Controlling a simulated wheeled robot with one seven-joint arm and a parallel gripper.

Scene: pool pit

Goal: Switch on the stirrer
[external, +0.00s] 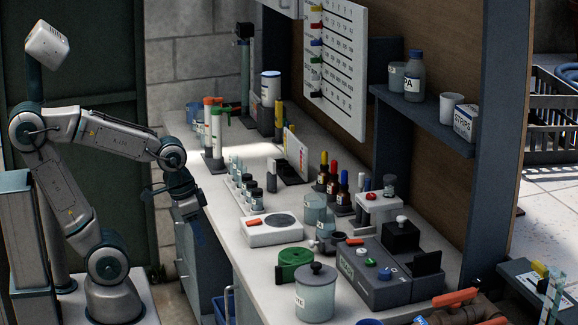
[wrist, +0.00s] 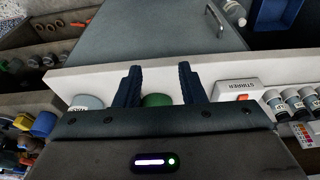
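The stirrer (external: 285,231) is a low white box with a round grey plate on the bench, close to the bench's front edge. Its orange switch (external: 253,222) is on the left part of the box. In the wrist view the stirrer (wrist: 225,89) shows its label and the switch (wrist: 243,97), right of my fingers and partly hidden by my gripper body. My gripper (external: 200,236) hangs in front of the bench edge, left of the stirrer and apart from it. In the wrist view my gripper (wrist: 158,68) has its fingers spread with nothing held.
A green round item (external: 294,262) and a lidded jar (external: 315,294) stand nearer the camera. A rack of small dark-capped bottles (external: 247,186) stands behind the stirrer. A grey control box (external: 370,275) is to its right. A cabinet (wrist: 150,35) lies below the bench edge.

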